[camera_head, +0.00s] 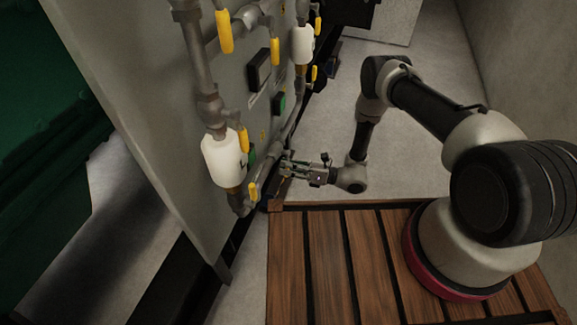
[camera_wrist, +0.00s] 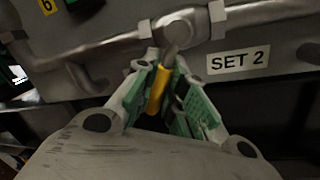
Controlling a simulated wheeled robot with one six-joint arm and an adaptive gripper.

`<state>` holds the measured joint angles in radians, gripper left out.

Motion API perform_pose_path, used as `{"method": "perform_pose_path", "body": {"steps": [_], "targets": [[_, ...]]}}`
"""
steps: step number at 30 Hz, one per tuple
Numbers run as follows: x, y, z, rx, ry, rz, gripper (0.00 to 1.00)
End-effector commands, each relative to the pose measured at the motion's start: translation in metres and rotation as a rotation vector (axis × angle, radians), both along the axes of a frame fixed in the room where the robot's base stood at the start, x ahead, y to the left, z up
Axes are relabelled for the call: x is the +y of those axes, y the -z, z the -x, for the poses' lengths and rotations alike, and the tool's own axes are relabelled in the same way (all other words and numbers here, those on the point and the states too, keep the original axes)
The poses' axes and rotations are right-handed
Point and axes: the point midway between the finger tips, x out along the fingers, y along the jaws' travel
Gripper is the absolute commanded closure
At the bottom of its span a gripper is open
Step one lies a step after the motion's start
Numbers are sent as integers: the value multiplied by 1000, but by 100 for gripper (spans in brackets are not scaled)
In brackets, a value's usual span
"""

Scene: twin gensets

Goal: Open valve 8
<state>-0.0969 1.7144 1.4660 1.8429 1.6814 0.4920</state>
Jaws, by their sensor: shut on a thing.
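In the wrist view, my gripper (camera_wrist: 168,85) is shut on a yellow valve lever (camera_wrist: 158,92), with its green-padded fingers on either side. The lever hangs from a valve on a grey metal pipe (camera_wrist: 120,48). No number 8 is legible in either view, so I cannot read which valve this is. In the head view, my gripper (camera_head: 288,166) is at the low pipe on the panel's right side. The lever in it cannot be made out there.
A "SET 2" label (camera_wrist: 238,62) is right of the held lever, and a yellow "6" tag (camera_wrist: 46,6) is at upper left. The grey panel (camera_head: 150,110) carries other yellow levers (camera_head: 225,32) and white bowls (camera_head: 222,160). Pale floor (camera_head: 425,120) lies open behind my arm.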

Motion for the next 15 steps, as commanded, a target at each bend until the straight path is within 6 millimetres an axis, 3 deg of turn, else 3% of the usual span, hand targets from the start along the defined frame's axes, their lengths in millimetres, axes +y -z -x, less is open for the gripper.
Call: {"method": "perform_pose_path", "body": {"steps": [15], "targets": [[2,-4,5,145,1,-53,100]]}}
